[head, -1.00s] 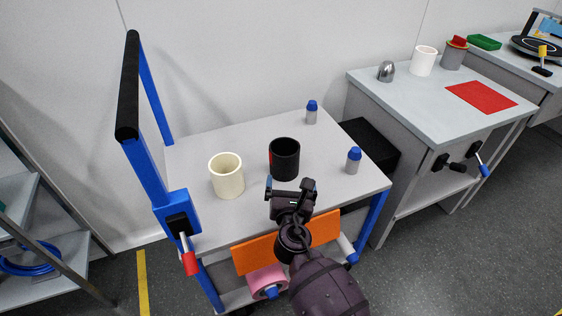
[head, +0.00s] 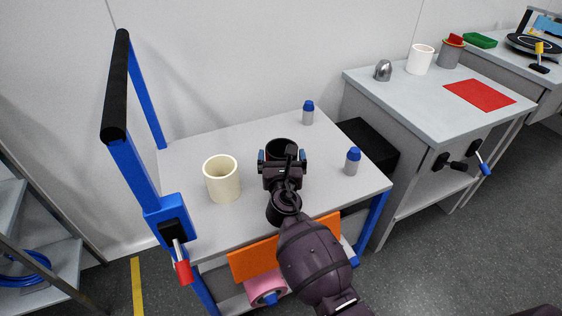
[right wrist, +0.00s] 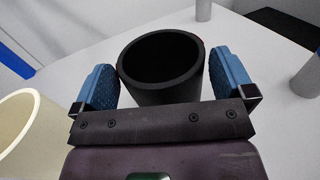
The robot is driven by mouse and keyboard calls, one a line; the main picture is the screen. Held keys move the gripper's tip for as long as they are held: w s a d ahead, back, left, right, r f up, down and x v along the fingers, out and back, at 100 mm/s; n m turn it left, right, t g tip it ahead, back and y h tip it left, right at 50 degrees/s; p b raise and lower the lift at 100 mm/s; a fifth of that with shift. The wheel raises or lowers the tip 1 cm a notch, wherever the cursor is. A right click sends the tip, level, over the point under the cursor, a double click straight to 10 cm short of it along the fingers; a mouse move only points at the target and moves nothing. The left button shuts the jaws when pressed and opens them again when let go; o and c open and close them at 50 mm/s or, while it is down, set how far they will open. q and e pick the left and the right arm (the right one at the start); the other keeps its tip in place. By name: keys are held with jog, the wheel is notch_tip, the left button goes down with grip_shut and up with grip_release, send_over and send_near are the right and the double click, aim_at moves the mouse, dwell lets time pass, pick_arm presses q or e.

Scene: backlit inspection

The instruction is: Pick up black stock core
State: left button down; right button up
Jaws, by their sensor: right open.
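The black stock core (head: 284,147) is an upright hollow cylinder on the grey cart top. In the head view my right gripper hides most of it. In the right wrist view the black stock core (right wrist: 163,92) stands between the two blue finger pads. My right gripper (head: 282,160) is open, with one finger at each side of the core. The right wrist view shows the open right gripper (right wrist: 163,82) with a small gap at the left pad and a narrow gap at the right. My left gripper is not in view.
A cream cylinder (head: 222,180) stands left of the core on the cart top (head: 190,160). Two grey bottles with blue caps stand to the right, one nearer (head: 352,162) and one farther (head: 308,113). A blue frame with a black handle (head: 118,90) rises at the left.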

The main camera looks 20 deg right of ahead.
jog(key=shift+x, duration=1.2)
jog(key=c, duration=0.6)
jog(key=shift+c, duration=0.2)
jog(key=shift+r, duration=0.1)
